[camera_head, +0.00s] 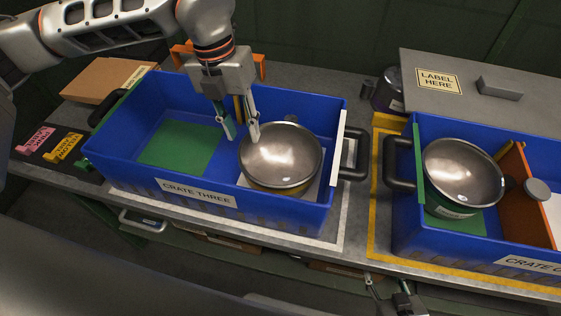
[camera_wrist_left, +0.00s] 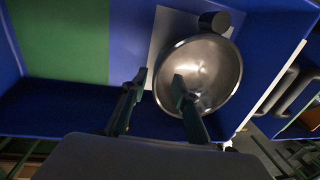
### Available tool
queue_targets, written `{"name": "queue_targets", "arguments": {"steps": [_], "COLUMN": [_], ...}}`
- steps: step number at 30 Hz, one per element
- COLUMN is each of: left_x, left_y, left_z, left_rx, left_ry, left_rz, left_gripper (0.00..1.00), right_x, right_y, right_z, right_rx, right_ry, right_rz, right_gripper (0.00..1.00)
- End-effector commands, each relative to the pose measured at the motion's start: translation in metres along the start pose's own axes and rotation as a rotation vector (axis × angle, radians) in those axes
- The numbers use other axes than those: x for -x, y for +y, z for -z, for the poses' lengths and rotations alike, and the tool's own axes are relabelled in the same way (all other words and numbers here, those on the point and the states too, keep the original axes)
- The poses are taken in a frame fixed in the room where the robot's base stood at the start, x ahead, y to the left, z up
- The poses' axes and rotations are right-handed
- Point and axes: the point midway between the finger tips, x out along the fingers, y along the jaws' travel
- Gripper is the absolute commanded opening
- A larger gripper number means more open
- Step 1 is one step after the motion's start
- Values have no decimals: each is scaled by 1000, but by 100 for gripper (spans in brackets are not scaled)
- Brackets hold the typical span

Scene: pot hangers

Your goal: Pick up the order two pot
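A steel pot (camera_head: 280,157) with a yellowish lower band sits in the right part of the blue crate labelled CRATE THREE (camera_head: 288,213). I cannot read an order number on it. My left gripper (camera_head: 240,132) points down into this crate, open, at the pot's left rim. In the left wrist view, the gripper (camera_wrist_left: 160,82) has one finger outside the rim and the other over the bowl (camera_wrist_left: 205,72). Whether either finger touches the pot is unclear. A second steel pot (camera_head: 463,172), green below, sits in the right crate (camera_head: 405,228). My right gripper (camera_head: 388,284) appears open, low before the table.
A dark pot (camera_head: 389,91) stands behind, between the crates. A grey board (camera_head: 470,105) labelled LABEL HERE lies at the back right. A cardboard box (camera_head: 105,78) is at the left. A green mat (camera_head: 180,145) fills bare floor in the left of crate three.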

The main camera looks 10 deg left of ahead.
Motion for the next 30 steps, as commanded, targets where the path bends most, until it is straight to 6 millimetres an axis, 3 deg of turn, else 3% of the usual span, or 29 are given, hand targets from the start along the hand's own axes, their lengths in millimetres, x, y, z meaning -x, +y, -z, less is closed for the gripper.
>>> {"name": "queue_targets", "arguments": {"steps": [11,18,25,26,29,30], "left_x": [-36,-69,-72,-72,-71,-71], "left_y": [2,4,4,4,4,4], "left_z": [0,-1,-2,-2,-2,-2], "left_rx": [0,0,0,0,0,0], "left_ry": [4,4,1,1,1,1], "left_rz": [-1,-1,0,0,0,-1], "left_gripper": [29,29,29,26,0,0], "right_x": [0,0,0,0,0,0], "right_y": [2,2,2,2,2,2], "right_z": [-1,-1,-1,-1,-1,-1], "right_rx": [4,3,4,4,4,4], "right_ry": [-1,-1,-1,-1,-1,-1], "right_rz": [-2,-2,-2,-2,-2,-2], "right_gripper": [40,40,40,40,40,40]}}
